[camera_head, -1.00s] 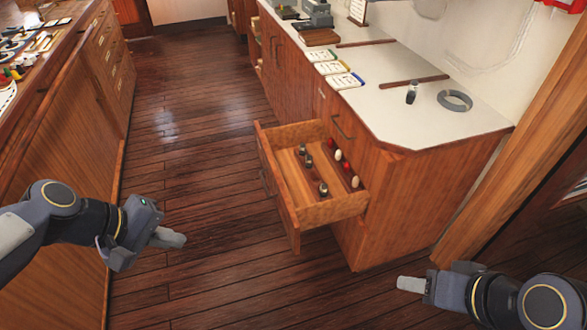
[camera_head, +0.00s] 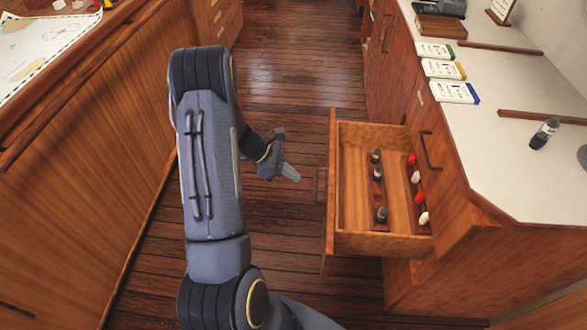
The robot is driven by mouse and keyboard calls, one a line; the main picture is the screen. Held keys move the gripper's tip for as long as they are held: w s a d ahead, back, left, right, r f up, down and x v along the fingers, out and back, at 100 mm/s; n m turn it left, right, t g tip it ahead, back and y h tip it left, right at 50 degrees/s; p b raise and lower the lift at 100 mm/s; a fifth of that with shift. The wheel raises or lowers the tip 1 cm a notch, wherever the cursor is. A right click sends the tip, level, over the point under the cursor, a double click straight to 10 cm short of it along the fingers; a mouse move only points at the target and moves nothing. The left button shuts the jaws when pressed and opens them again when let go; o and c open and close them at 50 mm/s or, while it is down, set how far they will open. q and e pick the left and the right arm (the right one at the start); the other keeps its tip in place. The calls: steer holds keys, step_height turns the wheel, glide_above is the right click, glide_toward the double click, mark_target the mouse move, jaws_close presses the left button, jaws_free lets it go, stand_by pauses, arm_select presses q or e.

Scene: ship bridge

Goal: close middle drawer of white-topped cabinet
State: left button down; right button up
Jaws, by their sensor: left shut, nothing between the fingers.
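The white-topped cabinet (camera_head: 520,185) stands on the right. Its middle drawer (camera_head: 385,244) is pulled out to the left, with its front panel (camera_head: 331,185) facing my left arm. Inside the drawer lie several small dark, red and white pieces on wooden strips. My left gripper (camera_head: 293,175) is shut and empty. In the picture it is just left of the drawer front, with a small gap, and I cannot tell its exact height against the panel. My right gripper is out of view.
A second wooden cabinet (camera_head: 95,170) with a chart (camera_head: 40,45) on top runs along the left. Bare plank floor (camera_head: 290,90) lies between the cabinets. Booklets (camera_head: 453,92) and a dark cylinder (camera_head: 544,134) lie on the white top.

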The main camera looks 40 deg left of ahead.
arm_select(q)
steer(key=w+d+f, duration=0.4)
steer(key=d, duration=0.2)
steer(key=shift+d, duration=0.4)
steer(key=shift+w+d, duration=0.1)
steer(key=shift+w, duration=0.05)
steer(key=w+d, duration=0.6)
steer(key=d, duration=0.4)
steer(key=w+d, duration=0.7)
steer(key=d, duration=0.4)
steer(key=shift+s+a, duration=0.1)
steer(key=shift+a, duration=0.05)
